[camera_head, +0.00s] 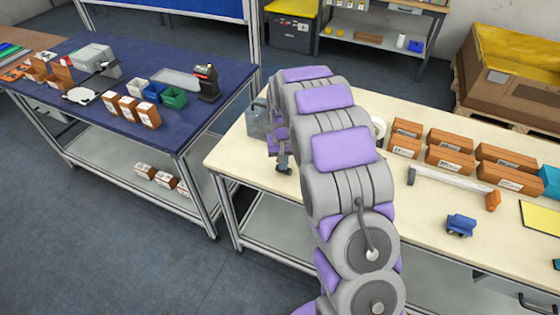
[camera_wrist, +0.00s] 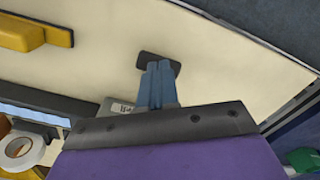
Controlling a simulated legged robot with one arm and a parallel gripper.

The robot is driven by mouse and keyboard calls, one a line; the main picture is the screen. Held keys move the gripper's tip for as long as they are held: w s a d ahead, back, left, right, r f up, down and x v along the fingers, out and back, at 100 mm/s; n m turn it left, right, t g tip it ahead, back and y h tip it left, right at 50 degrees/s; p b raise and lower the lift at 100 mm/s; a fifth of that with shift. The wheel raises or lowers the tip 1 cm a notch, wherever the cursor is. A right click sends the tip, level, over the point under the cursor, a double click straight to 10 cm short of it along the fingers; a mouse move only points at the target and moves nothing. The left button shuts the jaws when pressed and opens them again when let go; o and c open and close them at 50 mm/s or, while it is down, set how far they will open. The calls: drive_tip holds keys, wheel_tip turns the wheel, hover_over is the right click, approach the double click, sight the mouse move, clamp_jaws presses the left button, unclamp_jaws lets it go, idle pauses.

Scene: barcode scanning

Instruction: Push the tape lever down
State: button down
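My gripper (camera_head: 283,158) hangs low over the left end of the cream bench, beside a translucent grey box-like thing (camera_head: 257,122). The purple and grey arm hides part of this area. In the wrist view, a narrow blue-grey part (camera_wrist: 157,85) with a dark end sticks out past my gripper's dark plate, over the cream surface. I cannot tell whether it is my closed fingers or a separate thing. A white tape roll (camera_head: 378,128) stands just right of the arm, and it shows at the lower left of the wrist view (camera_wrist: 22,150). No tape lever can be made out clearly.
Several brown boxes (camera_head: 449,160) stand in rows on the cream bench (camera_head: 395,205). A white bar (camera_head: 435,181) with an orange end and a blue object (camera_head: 461,225) lie in front. A blue-topped bench (camera_head: 100,130) stands left, across a gap of floor.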

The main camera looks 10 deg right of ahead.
wheel_tip(320, 180, up, 13)
drive_tip(key=p, duration=0.5)
idle(0.3)
idle(1.0)
drive_tip(key=s+r+g, duration=0.1)
drive_tip(key=s+r, duration=0.4)
drive_tip(key=s, duration=0.6)
drive_tip(key=s+r, duration=0.6)
drive_tip(key=s, duration=0.5)
drive_tip(key=s+n, duration=0.1)
drive_tip(key=s, duration=1.8)
drive_tip(key=shift+s+f+g, duration=0.35)
drive_tip(key=shift+f+g, duration=0.05)
drive_tip(key=shift+a, duration=0.1)
